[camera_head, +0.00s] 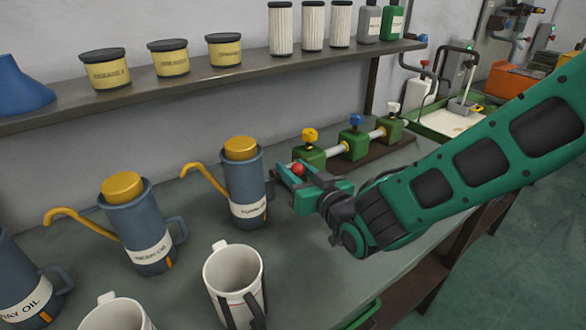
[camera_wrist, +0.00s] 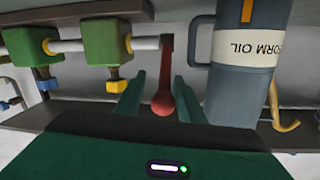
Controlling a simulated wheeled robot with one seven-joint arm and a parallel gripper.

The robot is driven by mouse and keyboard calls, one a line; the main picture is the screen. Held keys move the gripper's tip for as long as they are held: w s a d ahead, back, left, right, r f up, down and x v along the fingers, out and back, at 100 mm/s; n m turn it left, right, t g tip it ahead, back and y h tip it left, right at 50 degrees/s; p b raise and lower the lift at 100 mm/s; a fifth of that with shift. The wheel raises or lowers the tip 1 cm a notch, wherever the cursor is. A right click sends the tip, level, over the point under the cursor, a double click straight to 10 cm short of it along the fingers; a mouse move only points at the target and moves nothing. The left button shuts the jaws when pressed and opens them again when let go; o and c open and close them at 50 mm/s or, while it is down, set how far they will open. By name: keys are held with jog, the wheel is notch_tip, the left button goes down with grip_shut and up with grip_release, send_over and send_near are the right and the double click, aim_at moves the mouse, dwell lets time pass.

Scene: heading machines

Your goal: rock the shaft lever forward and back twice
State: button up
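The shaft lever is a red bar with a ball knob. In the wrist view the lever (camera_wrist: 166,75) hangs from the end of a light shaft (camera_wrist: 150,43), its ball low between my fingers. In the head view only its red ball (camera_head: 298,168) shows clearly. My gripper (camera_head: 300,178) reaches in from the right at the valve row. In the wrist view my gripper (camera_wrist: 160,82) is open, with one green finger on each side of the lever. A gap shows on the left side; whether the right finger touches the lever is unclear.
Green valve blocks (camera_head: 353,143) with coloured knobs sit on the shaft along the wall. A blue-grey oil can (camera_head: 247,187) stands close left of my gripper; it also shows in the wrist view (camera_wrist: 240,85). A white mug (camera_head: 232,275) stands nearer. The bench (camera_head: 330,262) is bare in front.

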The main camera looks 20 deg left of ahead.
jog(key=shift+s+d, duration=0.15)
jog(key=shift+d, duration=0.05)
jog(key=v, duration=1)
jog(key=shift+d, duration=0.3)
